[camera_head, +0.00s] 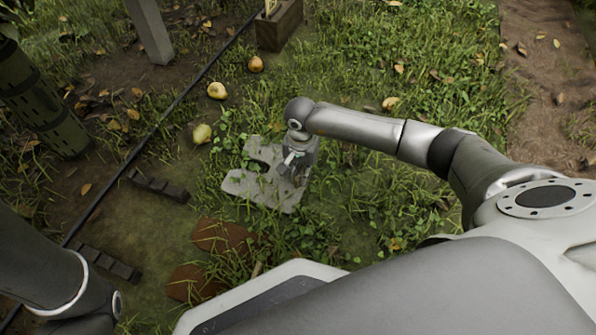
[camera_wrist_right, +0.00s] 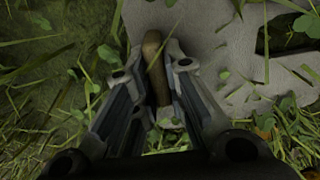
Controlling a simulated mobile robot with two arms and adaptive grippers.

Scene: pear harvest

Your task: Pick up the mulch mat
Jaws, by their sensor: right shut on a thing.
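The mulch mat (camera_head: 265,192) is a flat pale grey piece with a notch in its upper left side. It lies on the grass in the middle of the head view and also fills the top right of the right wrist view (camera_wrist_right: 222,38). My right gripper (camera_head: 290,164) points down over the mat's right part. In the wrist view its fingers (camera_wrist_right: 158,95) are closed around a brown, rod-like grip (camera_wrist_right: 153,52) at the mat. The grip's join to the mat is hidden by the fingers. My left gripper is outside the view.
Yellow pears (camera_head: 216,90) lie beyond the mat. Reddish-brown slabs (camera_head: 224,236) lie nearer to me. A black hose (camera_head: 165,118) runs diagonally at left, near dark blocks (camera_head: 158,186). A wooden box (camera_head: 280,28) and grey post (camera_head: 150,30) stand farther back. Grass at right is open.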

